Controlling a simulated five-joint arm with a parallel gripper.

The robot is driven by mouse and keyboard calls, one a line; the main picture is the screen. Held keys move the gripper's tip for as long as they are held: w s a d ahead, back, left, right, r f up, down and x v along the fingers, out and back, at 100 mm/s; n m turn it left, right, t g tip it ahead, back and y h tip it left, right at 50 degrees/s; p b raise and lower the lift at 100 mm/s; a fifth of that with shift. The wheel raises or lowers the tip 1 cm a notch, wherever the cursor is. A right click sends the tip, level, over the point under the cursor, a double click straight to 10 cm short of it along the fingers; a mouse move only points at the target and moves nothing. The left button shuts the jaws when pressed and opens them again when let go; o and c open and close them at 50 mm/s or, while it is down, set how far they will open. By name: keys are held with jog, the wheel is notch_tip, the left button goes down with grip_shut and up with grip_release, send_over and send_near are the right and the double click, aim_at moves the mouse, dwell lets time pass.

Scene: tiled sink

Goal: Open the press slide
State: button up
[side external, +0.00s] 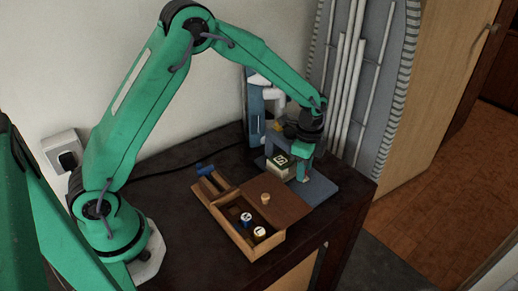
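The press appears to be the blue upright frame (256,105) with pale and yellowish parts at the back of the table, with a flat blue-grey base plate (318,188) in front. I cannot make out which part is its slide. My gripper (292,168) points down over this base, in front of the upright. A small cream and dark block (279,162) with a mark on top sits right beside my green finger. I cannot tell whether the gripper touches or holds the block; the other finger is hidden.
A wooden box (238,236) with a brown lid panel (274,205) and a small knob (265,198) lies in front of the press. Two white-topped round pieces (259,232) sit in it. A blue item (204,169) lies behind it.

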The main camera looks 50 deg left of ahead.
jog(key=shift+c, duration=0.5)
grip_shut()
jog(key=shift+d, duration=0.1)
jog(key=d, duration=0.8)
jog(key=shift+d, duration=0.15)
jog(key=shift+o, duration=0.5)
grip_release()
